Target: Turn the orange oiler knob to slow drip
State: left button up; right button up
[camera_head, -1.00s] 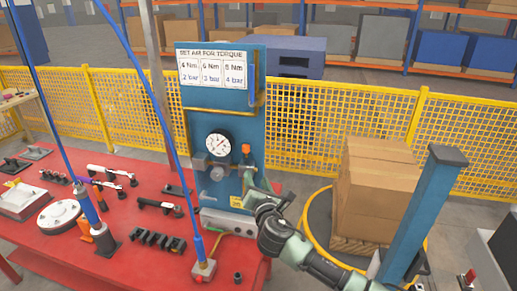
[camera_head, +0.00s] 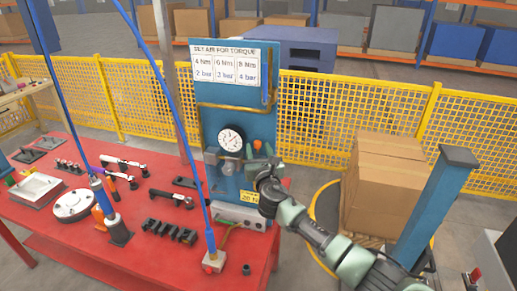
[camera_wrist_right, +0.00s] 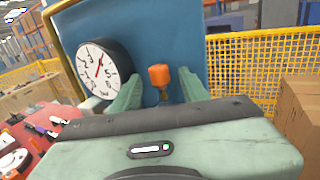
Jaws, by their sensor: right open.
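The orange oiler knob (camera_wrist_right: 159,76) stands upright on a brass stem in front of the blue panel (camera_head: 235,65). In the head view the knob (camera_head: 257,145) shows small, just above my right gripper (camera_head: 258,160). In the right wrist view my right gripper (camera_wrist_right: 160,95) is open, with one pale green finger on each side of the knob. A gap shows between the knob and both fingers, and the knob's top lies beyond the jaws' base. My left gripper is not in view.
A round pressure gauge (camera_head: 231,139) sits on the panel left of the knob. The red table (camera_head: 60,222) holds several tools and parts. Blue hoses hang in front of it. A carton stack (camera_head: 380,190) and a blue post (camera_head: 436,205) stand at the right.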

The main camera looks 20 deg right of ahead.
grip_shut()
jog(key=shift+a+m+h, duration=0.1)
jog(key=shift+m+h, duration=0.3)
jog(key=shift+h, duration=0.2)
jog(key=m+h+b, duration=0.1)
jog(key=g+h, duration=0.1)
jog(key=shift+w+a+f+m+h+b, duration=0.15)
jog(key=shift+a+m+h+b, duration=0.15)
jog(key=shift+m+b, duration=0.1)
jog(key=m+g+h+b, duration=0.1)
jog(key=m+h+b, duration=0.1)
jog(key=b, duration=0.1)
jog(key=m+g+h+b, duration=0.1)
jog(key=g+h+b, duration=0.1)
jog(key=b, duration=0.1)
jog(key=m+g+h+b, duration=0.2)
jog(key=h+b, duration=0.1)
jog(key=shift+w+a+f+m, duration=0.1)
jog(key=shift+w+a+m, duration=0.2)
jog(key=shift+a, duration=0.1)
jog(key=shift+r+m+g+h+b, duration=0.2)
jog(key=shift+m+g+h+b, duration=0.25)
jog(key=shift+b, duration=0.75)
